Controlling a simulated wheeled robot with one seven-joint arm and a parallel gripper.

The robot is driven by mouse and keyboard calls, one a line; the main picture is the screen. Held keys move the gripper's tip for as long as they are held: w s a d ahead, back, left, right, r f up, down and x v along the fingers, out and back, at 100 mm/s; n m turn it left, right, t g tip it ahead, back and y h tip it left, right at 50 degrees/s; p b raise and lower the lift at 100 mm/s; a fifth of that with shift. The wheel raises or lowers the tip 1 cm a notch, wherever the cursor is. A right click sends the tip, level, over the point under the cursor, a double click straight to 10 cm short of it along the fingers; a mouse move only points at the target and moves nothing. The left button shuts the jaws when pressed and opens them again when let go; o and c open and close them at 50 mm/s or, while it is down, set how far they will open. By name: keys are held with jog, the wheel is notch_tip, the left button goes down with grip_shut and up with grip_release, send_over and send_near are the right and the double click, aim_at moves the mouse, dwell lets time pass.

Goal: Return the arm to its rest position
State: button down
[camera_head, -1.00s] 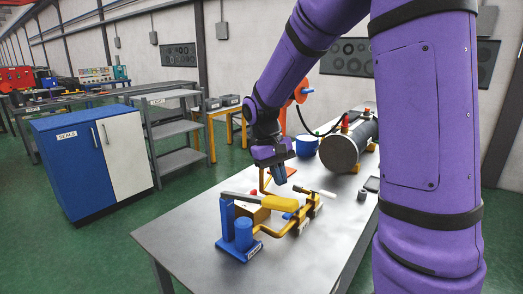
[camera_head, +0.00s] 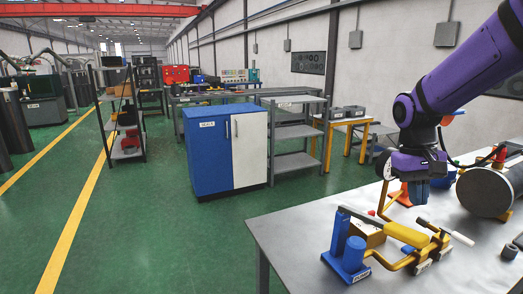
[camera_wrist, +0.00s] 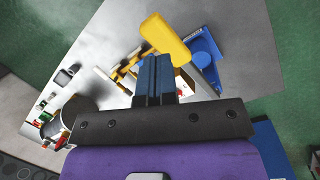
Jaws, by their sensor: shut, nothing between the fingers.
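My purple arm reaches in from the right in the head view. My gripper (camera_head: 417,191) points down above the grey table (camera_head: 292,236), with its blue fingers together and nothing between them. In the wrist view, my gripper (camera_wrist: 154,82) shows its fingers side by side over the table. I cannot tell the exact gap between my fingertips and the rack.
A grey flanged cylinder (camera_head: 484,192) lies on the table right of my gripper. A blue and white cabinet (camera_head: 207,150) and grey shelves (camera_head: 296,135) stand beyond the table. Green floor (camera_head: 150,230) is open at the left.

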jog(key=s+a+r+t, duration=0.2)
jog(key=s+r+t, duration=0.1)
jog(key=s, duration=0.5)
jog(key=s+a+r+n+t+y, duration=0.1)
jog(key=s+r+t, duration=0.3)
jog(key=s, duration=0.5)
jog(key=shift+a+r+t, duration=0.3)
jog(key=shift+a+r, duration=0.4)
jog(key=shift+a, duration=0.05)
jog(key=shift+d, duration=0.1)
dwell(1.8)
